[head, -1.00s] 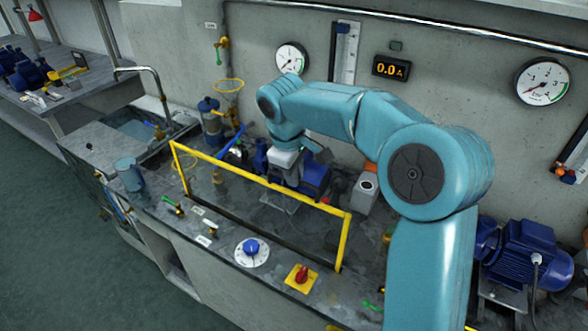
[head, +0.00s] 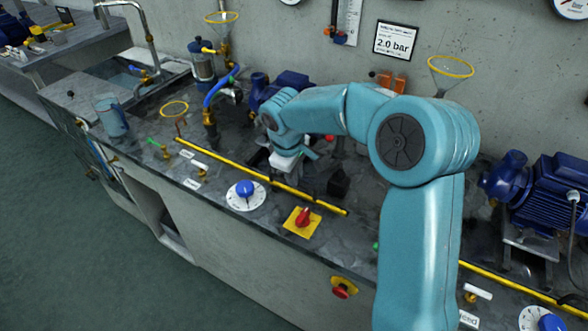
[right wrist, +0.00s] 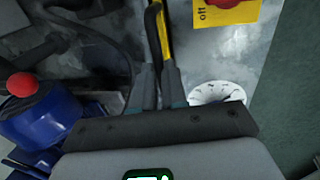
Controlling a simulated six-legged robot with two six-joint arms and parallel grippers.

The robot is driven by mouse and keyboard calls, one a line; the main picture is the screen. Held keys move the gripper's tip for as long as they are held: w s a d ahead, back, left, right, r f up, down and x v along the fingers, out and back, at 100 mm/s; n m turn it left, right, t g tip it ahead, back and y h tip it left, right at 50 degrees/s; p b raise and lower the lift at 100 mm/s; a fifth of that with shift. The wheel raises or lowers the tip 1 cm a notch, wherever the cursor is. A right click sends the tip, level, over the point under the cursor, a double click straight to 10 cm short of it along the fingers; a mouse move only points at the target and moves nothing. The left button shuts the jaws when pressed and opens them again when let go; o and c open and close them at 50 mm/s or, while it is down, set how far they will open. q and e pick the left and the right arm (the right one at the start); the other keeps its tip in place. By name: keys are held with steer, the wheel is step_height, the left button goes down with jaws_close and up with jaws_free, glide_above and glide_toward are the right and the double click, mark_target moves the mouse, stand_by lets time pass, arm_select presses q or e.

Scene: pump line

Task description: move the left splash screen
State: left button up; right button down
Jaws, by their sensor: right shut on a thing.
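The left splash screen's yellow bar (head: 225,161) runs low along the bench, behind the blue knob and the red switch. No upright frame shows above it; whether the panel is folded or sunk I cannot tell. My right gripper (head: 280,177) is down at the middle of this bar. In the right wrist view my right gripper (right wrist: 158,88) is shut on the splash screen, with its yellow bar (right wrist: 164,38) and a black part between the fingers. The fingertips are partly hidden in the head view. My left gripper is not in view.
A blue knob (head: 245,188) and red switch (head: 303,218) sit in front of the bar. A blue pump (head: 285,84) and hose (head: 219,87) stand behind. Another yellow bar (head: 520,288) lies low at right. A jug (head: 111,116) stands at left.

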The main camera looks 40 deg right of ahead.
steer(key=shift+s+a+f, duration=0.1)
steer(key=shift+f, duration=0.15)
steer(key=c, duration=1.6)
jaws_free()
steer(key=o, duration=0.4)
steer(key=shift+o, duration=0.2)
steer(key=shift+r, duration=0.1)
step_height(320, 180, up, 16)
steer(key=a+p, duration=0.2)
steer(key=a, duration=0.1)
steer(key=shift+s, duration=0.35)
steer(key=shift+s, duration=0.1)
